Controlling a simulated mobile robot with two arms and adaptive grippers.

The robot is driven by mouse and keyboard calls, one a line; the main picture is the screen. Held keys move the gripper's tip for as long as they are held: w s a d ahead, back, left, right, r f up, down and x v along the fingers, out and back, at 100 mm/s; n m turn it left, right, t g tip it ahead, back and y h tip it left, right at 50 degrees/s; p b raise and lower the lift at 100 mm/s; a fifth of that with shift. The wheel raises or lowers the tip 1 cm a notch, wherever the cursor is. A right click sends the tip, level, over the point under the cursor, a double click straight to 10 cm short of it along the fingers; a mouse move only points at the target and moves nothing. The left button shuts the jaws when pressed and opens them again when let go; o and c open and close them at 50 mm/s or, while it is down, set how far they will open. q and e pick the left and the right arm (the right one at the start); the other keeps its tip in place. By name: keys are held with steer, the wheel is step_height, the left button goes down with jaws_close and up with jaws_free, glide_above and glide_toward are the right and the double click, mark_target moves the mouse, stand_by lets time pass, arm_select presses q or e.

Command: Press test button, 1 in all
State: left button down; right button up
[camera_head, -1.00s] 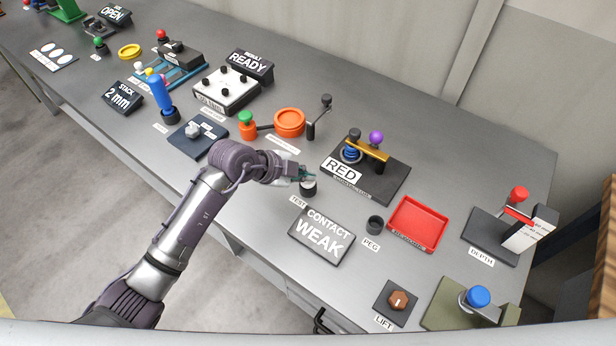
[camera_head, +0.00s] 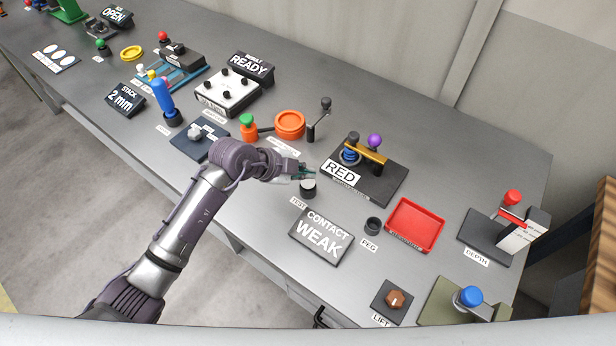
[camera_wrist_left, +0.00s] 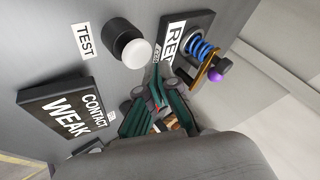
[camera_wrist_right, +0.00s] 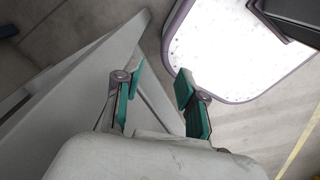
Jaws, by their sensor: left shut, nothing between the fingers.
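The test button (camera_head: 308,190) is a short black cylinder with a white cap, upright on the grey table beside the TEST label (camera_head: 298,203). In the left wrist view the white cap (camera_wrist_left: 137,54) is in full sight, left of and apart from my fingers. My left gripper (camera_head: 309,172) is shut and empty, just behind and above the button in the head view; its green-padded fingers (camera_wrist_left: 158,82) also show in the left wrist view. My right gripper (camera_wrist_right: 158,78) is open and empty, away from the button, and is not in the head view.
The CONTACT WEAK sign (camera_head: 321,236) stands in front of the button. The RED sign (camera_head: 341,172) and its spring fixture (camera_head: 385,185) are close behind on the right. A peg cup (camera_head: 374,225) and red tray (camera_head: 415,225) lie further right.

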mark_target(306, 182)
arm_select(q)
step_height(306, 182, up, 5)
steer(key=p, duration=0.5)
steer(key=shift+p, duration=0.3)
stand_by(0.6)
